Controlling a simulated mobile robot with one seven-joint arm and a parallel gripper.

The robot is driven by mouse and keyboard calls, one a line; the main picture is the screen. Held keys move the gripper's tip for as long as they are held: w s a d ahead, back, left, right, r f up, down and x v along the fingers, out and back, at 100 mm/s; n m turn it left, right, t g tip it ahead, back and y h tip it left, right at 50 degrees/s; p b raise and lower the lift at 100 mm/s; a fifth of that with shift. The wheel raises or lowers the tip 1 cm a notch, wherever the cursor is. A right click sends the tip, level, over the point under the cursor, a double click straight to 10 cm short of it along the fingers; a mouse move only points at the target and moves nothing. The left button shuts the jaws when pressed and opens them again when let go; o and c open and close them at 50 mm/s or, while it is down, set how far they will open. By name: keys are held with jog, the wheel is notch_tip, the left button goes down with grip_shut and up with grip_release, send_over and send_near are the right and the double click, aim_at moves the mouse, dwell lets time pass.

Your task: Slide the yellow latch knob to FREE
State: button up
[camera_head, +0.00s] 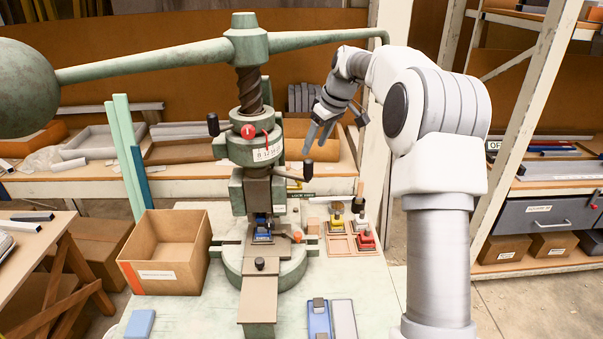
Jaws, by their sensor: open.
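The green fly press (250,150) stands on the pale bench, with its screw, red knob (248,131) and black-handled levers in view. A small dark label strip (301,195), which seems to read LOCK and FREE, sits just right of the press slide. I cannot clearly make out a yellow latch knob at that strip. A small yellow piece (338,207) shows to the right, at the back of the wooden tray. My gripper (319,141) is open and empty, pointing down in the air right of the press head, above the label strip and apart from everything.
A cardboard box (148,273) stands left of the press. The wooden tray (338,245) on the right holds yellow, white and red-topped pieces. Blue and grey blocks (319,318) lie at the front. The press's long arm (150,60) crosses above, with a big ball at left.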

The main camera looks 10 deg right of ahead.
jog(key=p+x, duration=0.1)
jog(key=x, duration=1.2)
jog(key=shift+p, duration=0.3)
grip_shut()
dwell(0.7)
